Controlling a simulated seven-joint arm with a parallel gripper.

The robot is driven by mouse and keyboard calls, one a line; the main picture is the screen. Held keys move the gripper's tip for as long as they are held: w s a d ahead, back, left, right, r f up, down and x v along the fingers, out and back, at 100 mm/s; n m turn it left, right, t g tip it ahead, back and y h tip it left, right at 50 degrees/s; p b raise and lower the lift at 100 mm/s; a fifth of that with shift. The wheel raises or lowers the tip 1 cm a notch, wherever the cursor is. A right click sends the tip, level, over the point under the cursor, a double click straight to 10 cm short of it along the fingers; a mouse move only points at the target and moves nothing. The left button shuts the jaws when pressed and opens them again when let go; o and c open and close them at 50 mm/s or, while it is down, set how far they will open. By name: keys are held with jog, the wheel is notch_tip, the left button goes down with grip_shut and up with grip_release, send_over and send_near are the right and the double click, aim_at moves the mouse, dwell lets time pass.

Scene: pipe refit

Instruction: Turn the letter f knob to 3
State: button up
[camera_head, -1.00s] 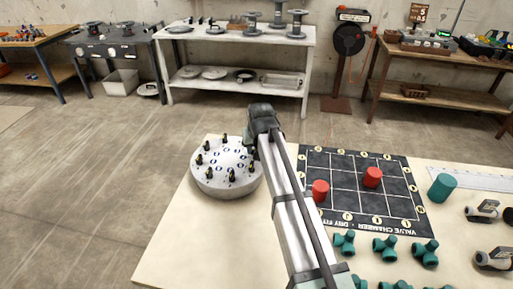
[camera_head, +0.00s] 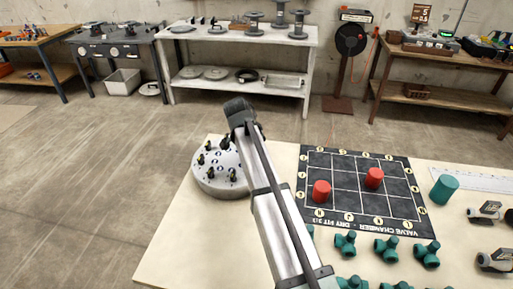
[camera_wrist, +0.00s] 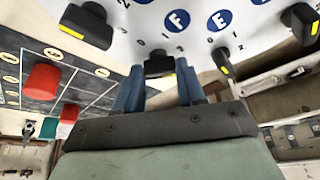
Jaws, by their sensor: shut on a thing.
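The round grey panel (camera_head: 222,187) with several black knobs stands at the table's left, partly hidden by my arm in the head view. In the wrist view, the blue round F label (camera_wrist: 177,22) is on the panel's pale face. A black knob (camera_wrist: 160,66) with a yellow mark sits just below that label. My gripper (camera_wrist: 160,88) has its two blue fingers on either side of this knob, shut on it. Small digits are printed around the knob, but I cannot read clearly which one its mark points to. In the head view my fingertips are hidden.
Neighbouring knobs stand close: one at the left (camera_wrist: 86,24) and one by the E label (camera_wrist: 222,62). A black grid mat (camera_head: 350,205) with red cylinders (camera_head: 321,191) lies right of the panel. Teal fittings (camera_head: 386,249) are at the front right.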

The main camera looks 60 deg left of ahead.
jog(key=m, duration=0.2)
jog(key=m+h, duration=0.2)
jog(key=m, duration=0.1)
jog(key=shift+a+m, duration=0.25)
jog(key=shift+m, duration=0.05)
jog(key=m, duration=0.2)
jog(key=m+g+h, duration=0.1)
jog(key=m, duration=0.1)
jog(key=shift+m+h, duration=0.3)
jog(key=shift+m, duration=0.1)
jog(key=o, duration=1.1)
jog(key=shift+c, duration=0.2)
jog(key=shift+r, duration=0.1)
jog(key=v, duration=1.3)
jog(key=shift+a+r, duration=0.25)
jog(key=shift+r, duration=0.05)
jog(key=shift+w, duration=0.15)
